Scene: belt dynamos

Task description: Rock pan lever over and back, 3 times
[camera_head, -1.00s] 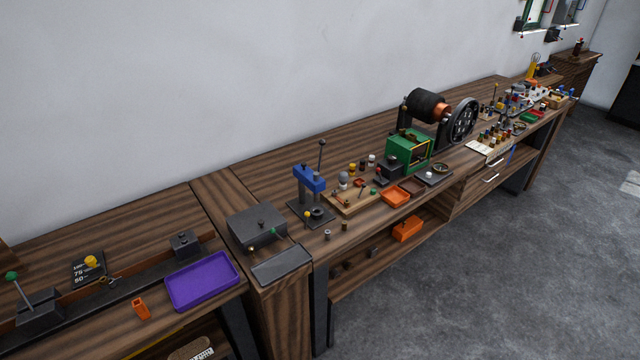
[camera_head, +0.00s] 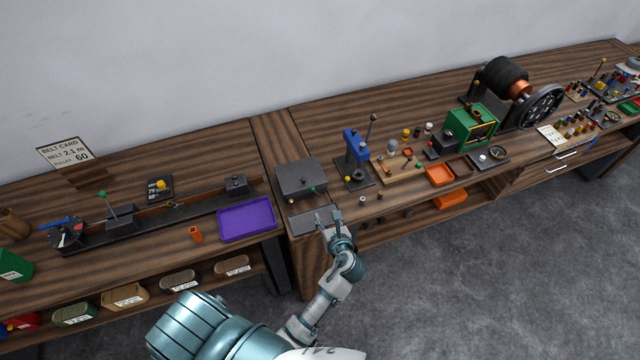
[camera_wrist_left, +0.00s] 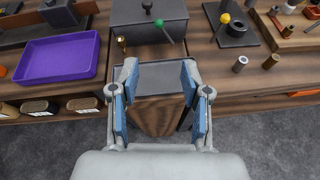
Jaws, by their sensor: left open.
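A short lever with a green knob (camera_wrist_left: 166,38) stands at the front of a dark grey box (camera_wrist_left: 150,22) in the wrist view; the box also shows in the head view (camera_head: 300,176). A flat grey pan (camera_head: 306,222) lies in front of the box. My left gripper (camera_head: 332,216) is over the pan's right part in the head view. In the wrist view its open, blue-padded fingers (camera_wrist_left: 159,82) are empty, apart from the lever and short of it. A second green-knobbed lever (camera_head: 103,197) stands on the long rail at left. My right gripper is out of view.
A purple tray (camera_head: 247,219) lies left of the pan. A blue press (camera_head: 354,147) stands to the right, with small metal cylinders (camera_head: 363,200) near the bench edge. A brass piece (camera_wrist_left: 121,42) stands left of the lever. Open floor lies in front of the bench.

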